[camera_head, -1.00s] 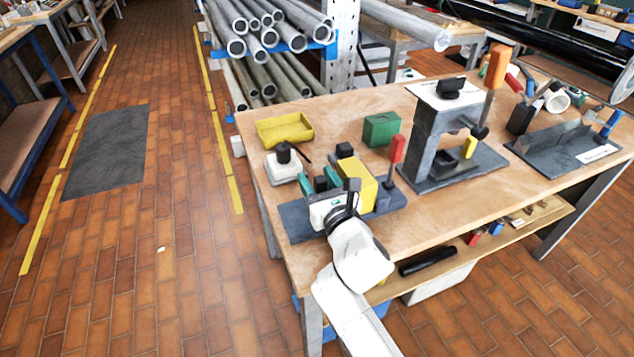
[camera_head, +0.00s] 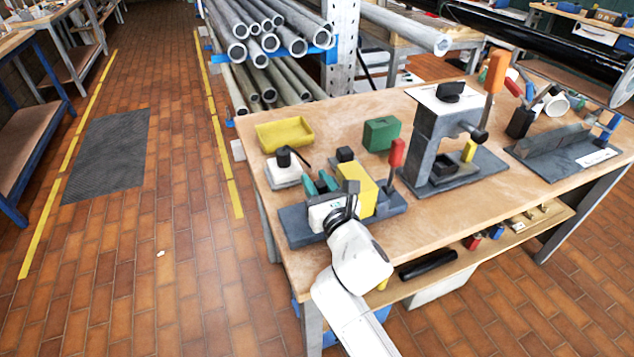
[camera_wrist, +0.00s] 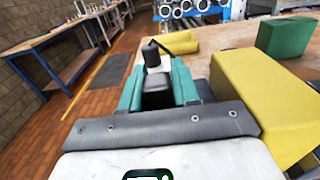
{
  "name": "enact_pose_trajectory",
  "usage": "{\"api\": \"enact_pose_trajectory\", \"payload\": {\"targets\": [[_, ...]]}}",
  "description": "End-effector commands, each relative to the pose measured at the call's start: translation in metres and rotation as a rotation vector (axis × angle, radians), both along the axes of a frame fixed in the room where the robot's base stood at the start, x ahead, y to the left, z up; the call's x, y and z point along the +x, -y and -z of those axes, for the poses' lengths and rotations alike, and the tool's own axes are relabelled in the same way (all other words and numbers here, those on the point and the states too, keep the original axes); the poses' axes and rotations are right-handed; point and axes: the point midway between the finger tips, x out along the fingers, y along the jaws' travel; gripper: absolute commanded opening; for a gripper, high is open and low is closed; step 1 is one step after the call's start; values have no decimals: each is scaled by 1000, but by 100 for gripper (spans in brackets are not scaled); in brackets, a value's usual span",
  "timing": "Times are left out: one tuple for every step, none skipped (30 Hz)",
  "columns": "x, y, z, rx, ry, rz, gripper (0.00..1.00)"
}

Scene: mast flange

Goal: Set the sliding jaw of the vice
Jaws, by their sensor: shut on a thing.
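The vice (camera_head: 297,228) is a long dark grey base at the near left of the bench. A yellow block (camera_head: 358,186) stands on it, with a red-handled lever (camera_head: 397,153) to the right; the block also shows at the right of the wrist view (camera_wrist: 252,95). My gripper (camera_head: 319,184) is at the vice's left part, left of the yellow block. Its teal fingers are shut on a dark block (camera_wrist: 157,93), which shows between them in the wrist view. The lower part of that block is hidden by my gripper. I cannot tell how it joins the vice.
A white-based block with a black knob (camera_head: 284,172) stands just behind my gripper. A yellow tray (camera_head: 284,134) and a green box (camera_head: 381,133) are further back. A dark press frame (camera_head: 428,140) stands to the right. Bare bench top lies in front of the press.

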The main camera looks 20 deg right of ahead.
Motion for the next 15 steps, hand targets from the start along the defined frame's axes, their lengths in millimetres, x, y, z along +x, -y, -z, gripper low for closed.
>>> {"api": "enact_pose_trajectory", "payload": {"targets": [[0, 0, 0, 0, 0, 0, 0], [0, 0, 0, 0, 0, 0, 0], [0, 0, 0, 0, 0, 0, 0], [0, 0, 0, 0, 0, 0, 0], [0, 0, 0, 0, 0, 0, 0], [0, -1, 0, 0, 0, -1, 0], [0, -3, 1, 0, 0, -2, 0], [0, -6, 2, -1, 0, -4, 0], [0, -12, 3, -2, 0, -6, 0], [0, -17, 4, -2, -1, -7, 0], [1, -22, 4, -3, -1, -7, 0], [1, -28, 4, -2, -1, -8, 0], [0, -32, 4, -3, 0, -6, 0], [0, -36, 3, -2, 0, -7, 0], [0, -39, 2, -2, 1, -5, 0]]}}
